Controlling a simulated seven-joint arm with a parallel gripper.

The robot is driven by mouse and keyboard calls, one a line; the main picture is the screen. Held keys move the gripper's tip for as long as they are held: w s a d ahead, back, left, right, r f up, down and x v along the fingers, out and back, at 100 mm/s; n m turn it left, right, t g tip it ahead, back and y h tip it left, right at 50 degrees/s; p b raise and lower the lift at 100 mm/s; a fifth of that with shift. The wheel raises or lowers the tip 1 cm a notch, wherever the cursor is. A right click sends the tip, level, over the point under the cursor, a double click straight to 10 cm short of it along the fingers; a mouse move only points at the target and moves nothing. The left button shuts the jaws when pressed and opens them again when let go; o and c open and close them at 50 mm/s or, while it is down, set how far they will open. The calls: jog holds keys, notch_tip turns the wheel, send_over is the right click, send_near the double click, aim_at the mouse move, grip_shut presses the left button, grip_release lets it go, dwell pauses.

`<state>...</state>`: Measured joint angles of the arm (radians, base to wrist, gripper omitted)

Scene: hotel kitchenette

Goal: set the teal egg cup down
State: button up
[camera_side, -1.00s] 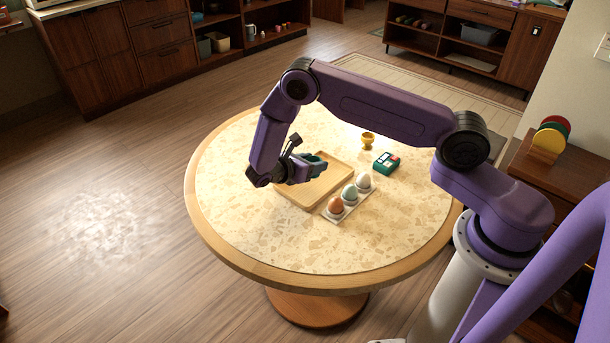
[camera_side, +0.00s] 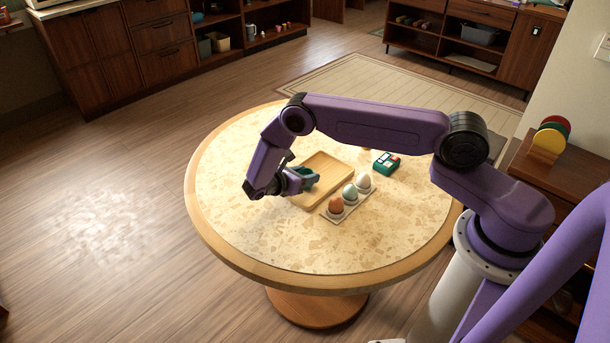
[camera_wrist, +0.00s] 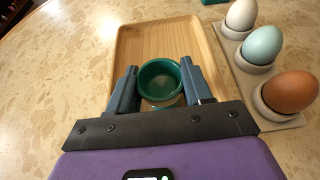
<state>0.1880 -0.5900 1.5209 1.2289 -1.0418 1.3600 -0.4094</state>
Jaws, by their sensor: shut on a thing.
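The teal egg cup (camera_wrist: 160,82) is upright between the two fingers of my gripper (camera_wrist: 161,88), which is shut on it. In the side view my gripper (camera_side: 302,178) is low at the left edge of the wooden tray (camera_side: 331,167), and the teal egg cup (camera_side: 309,176) shows only partly past the fingers. In the wrist view the cup overlaps the near part of the tray (camera_wrist: 206,45). I cannot tell whether its base touches anything.
A pale holder (camera_side: 338,216) with brown, pale blue and white eggs stands right of the tray. A teal timer (camera_side: 386,163) is behind it. A yellow cup (camera_side: 367,149) is mostly hidden by my arm. The round table's (camera_side: 235,190) left side is clear.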

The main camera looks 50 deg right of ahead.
jog(key=shift+f, duration=0.1)
jog(key=o, duration=1)
jog(key=shift+o, duration=0.2)
